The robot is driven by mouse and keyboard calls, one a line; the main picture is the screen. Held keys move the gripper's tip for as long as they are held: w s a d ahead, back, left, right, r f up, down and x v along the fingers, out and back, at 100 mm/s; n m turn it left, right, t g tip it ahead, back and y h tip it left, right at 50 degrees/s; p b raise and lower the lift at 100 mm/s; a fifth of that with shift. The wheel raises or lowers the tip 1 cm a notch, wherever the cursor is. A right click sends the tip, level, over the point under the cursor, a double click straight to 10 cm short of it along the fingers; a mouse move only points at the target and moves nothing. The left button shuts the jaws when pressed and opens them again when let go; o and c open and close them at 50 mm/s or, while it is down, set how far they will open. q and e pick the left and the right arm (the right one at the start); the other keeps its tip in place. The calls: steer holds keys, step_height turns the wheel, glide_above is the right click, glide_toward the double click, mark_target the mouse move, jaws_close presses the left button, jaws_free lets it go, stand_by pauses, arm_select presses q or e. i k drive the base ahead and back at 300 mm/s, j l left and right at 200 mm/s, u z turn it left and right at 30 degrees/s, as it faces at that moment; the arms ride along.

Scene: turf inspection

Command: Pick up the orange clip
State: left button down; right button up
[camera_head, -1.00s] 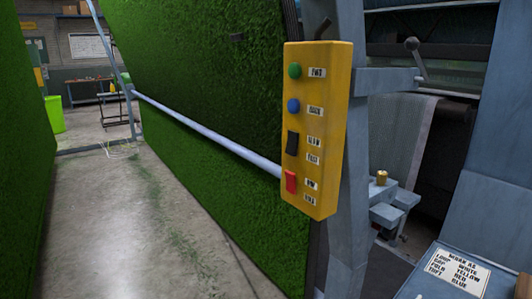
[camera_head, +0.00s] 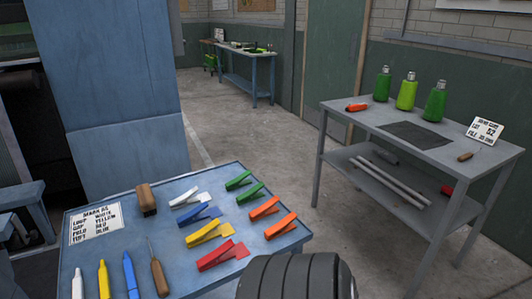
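Two orange clips lie on the blue-grey table (camera_head: 205,283) at the lower middle. The farther orange clip (camera_head: 265,208) is near the table's right side. The nearer orange clip (camera_head: 281,226) lies just in front of it, close to the right edge. Neither is touched by anything. Green clips (camera_head: 238,180) lie behind them, and white (camera_head: 187,198), blue (camera_head: 198,216), yellow (camera_head: 208,232) and red (camera_head: 222,254) clips lie to their left. Neither of my grippers can be made out. A dark ribbed part, apparently mine, covers the table's near right corner.
A marking card (camera_head: 96,222), a wooden block (camera_head: 146,199), several markers (camera_head: 130,275) and a wooden-handled tool (camera_head: 157,272) share the table. A grey two-level bench (camera_head: 345,110) with bottles stands at right. Open concrete floor (camera_head: 260,140) lies between.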

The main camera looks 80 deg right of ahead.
mark_target(286, 225)
steer(key=z, duration=2.55)
steer(key=k+l+z, duration=0.15)
steer(key=l+z, duration=0.15)
